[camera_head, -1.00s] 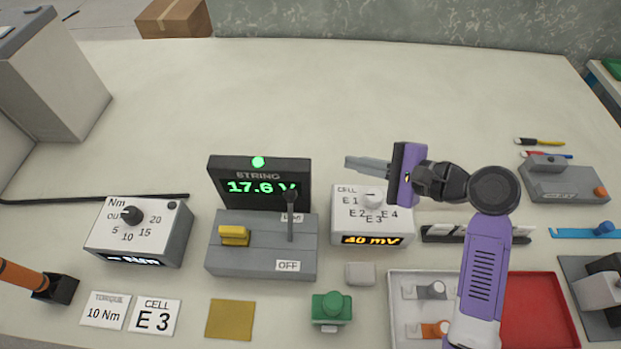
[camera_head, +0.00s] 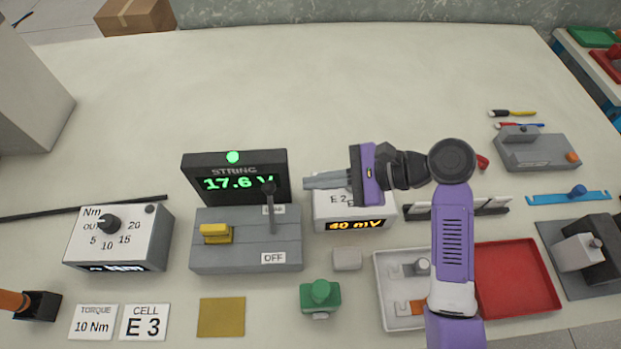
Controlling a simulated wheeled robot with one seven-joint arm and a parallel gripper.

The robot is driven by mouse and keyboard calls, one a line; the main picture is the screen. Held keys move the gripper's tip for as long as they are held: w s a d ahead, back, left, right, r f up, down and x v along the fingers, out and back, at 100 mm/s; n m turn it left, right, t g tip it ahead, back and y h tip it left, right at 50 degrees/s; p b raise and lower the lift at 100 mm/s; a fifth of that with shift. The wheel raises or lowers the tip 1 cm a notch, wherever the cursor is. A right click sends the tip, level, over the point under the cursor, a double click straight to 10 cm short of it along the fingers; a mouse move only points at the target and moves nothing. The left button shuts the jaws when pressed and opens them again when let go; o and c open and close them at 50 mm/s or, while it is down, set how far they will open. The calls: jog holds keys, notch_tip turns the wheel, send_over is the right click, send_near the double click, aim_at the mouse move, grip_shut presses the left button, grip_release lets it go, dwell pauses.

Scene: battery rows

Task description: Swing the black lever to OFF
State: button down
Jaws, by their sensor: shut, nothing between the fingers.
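The black lever (camera_head: 271,208) stands upright on the grey switch box (camera_head: 225,257), its knob up by the upper label, which the lever partly covers. The OFF label (camera_head: 273,258) is at the box's lower right. A yellow block (camera_head: 216,233) sits on the box's left part. Behind the box, the STRING display (camera_head: 235,178) reads 17.6 V in green, with a green light on top. My gripper (camera_head: 306,183) is shut and empty. Its fingers point left, a little right of the lever's knob in the picture, apart from it.
The cell meter (camera_head: 330,225) reading 40 mV is partly hidden under my gripper. The torque dial box (camera_head: 118,238) stands left of the switch box. The table behind the display is clear.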

aim_at(271, 209)
jog(key=x, duration=0.8)
jog(key=shift+p, duration=0.3)
jog(key=shift+r, duration=0.1)
